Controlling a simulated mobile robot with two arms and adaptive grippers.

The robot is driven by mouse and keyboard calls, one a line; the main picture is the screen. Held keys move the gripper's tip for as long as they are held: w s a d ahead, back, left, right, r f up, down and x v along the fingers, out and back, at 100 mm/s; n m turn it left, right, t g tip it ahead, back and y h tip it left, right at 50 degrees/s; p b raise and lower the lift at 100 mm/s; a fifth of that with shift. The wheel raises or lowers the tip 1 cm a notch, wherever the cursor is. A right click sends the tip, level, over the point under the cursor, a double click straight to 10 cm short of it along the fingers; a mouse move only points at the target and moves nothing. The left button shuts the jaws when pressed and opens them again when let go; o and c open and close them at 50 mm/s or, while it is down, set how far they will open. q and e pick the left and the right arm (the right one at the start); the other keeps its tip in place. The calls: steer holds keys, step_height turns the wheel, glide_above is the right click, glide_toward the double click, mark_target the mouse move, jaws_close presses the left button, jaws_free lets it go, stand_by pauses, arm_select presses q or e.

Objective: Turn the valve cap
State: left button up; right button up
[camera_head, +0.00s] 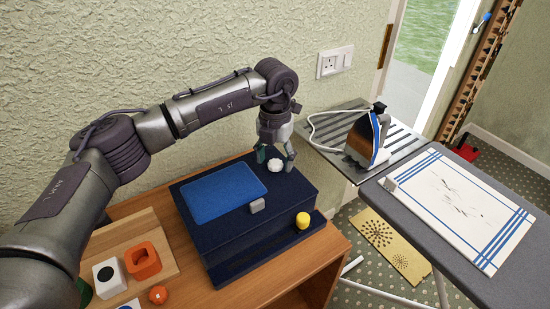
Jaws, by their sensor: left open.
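The valve cap (275,165) looks to be the white, scalloped round knob on top of a dark blue box. The box (240,228) stands on a wooden cabinet and has a lighter blue panel on its top. My left gripper (275,156) comes down from above, pointing downward, with its fingers open around or just over the white knob. I cannot tell whether the fingers touch it. A grey block (257,206) and a yellow round knob (302,220) are also on the box. My right gripper is not in view.
A wooden board (150,238) at left holds a white cube (110,277) and an orange block (143,260); an orange ball (158,294) lies nearby. An iron (367,138) stands on a rack at the ironing board (395,205), right of the cabinet. The textured wall is close behind.

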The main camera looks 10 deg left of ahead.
mark_target(275, 163)
arm_select(q)
step_height(275, 163, up, 12)
stand_by(0.4)
steer(key=shift+f, duration=0.1)
stand_by(0.3)
